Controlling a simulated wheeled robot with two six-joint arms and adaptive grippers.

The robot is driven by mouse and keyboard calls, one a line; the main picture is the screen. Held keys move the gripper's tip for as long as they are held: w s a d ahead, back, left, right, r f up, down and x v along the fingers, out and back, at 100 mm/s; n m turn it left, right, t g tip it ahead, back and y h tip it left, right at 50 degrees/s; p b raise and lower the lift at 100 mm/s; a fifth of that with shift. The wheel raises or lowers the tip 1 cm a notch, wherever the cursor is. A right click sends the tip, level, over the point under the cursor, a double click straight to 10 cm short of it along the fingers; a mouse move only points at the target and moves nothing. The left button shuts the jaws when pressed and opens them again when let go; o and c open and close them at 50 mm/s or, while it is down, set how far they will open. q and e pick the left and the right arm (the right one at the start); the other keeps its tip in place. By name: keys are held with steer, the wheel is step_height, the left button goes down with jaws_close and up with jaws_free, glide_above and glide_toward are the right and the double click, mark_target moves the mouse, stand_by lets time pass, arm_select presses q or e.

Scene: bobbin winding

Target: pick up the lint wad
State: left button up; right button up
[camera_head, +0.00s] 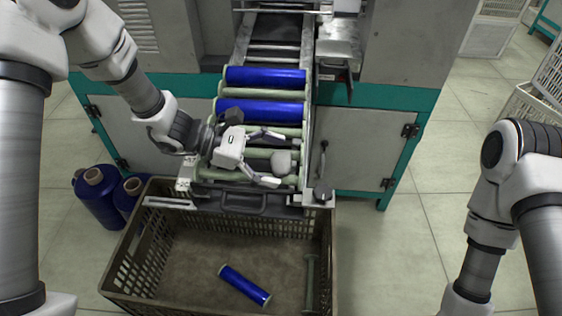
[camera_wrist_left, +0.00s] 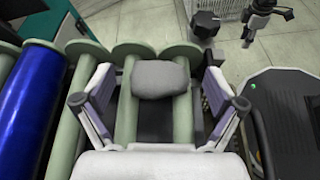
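The lint wad (camera_head: 281,160) is a small grey lump lying on the pale green bobbins at the lower end of the machine's chute. It also shows in the left wrist view (camera_wrist_left: 160,79), resting across bare green bobbins. My left gripper (camera_head: 276,158) is open, its two fingers spread on either side of the wad, with gaps between wad and fingers in the left wrist view. My right arm shows at the right of the head view, with its gripper outside that picture. The right gripper (camera_wrist_left: 268,28) shows small at the top right of the left wrist view, fingers apart and empty.
Blue-wound bobbins (camera_head: 265,77) lie higher on the chute. A brown crate (camera_head: 140,240) below holds a blue bobbin (camera_head: 244,285) and a bare green one (camera_head: 310,282). Blue cones (camera_head: 98,198) stand left of it. A lever (camera_head: 323,170) rises right of the chute.

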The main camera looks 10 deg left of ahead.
arm_select(q)
steer(key=c, duration=0.5)
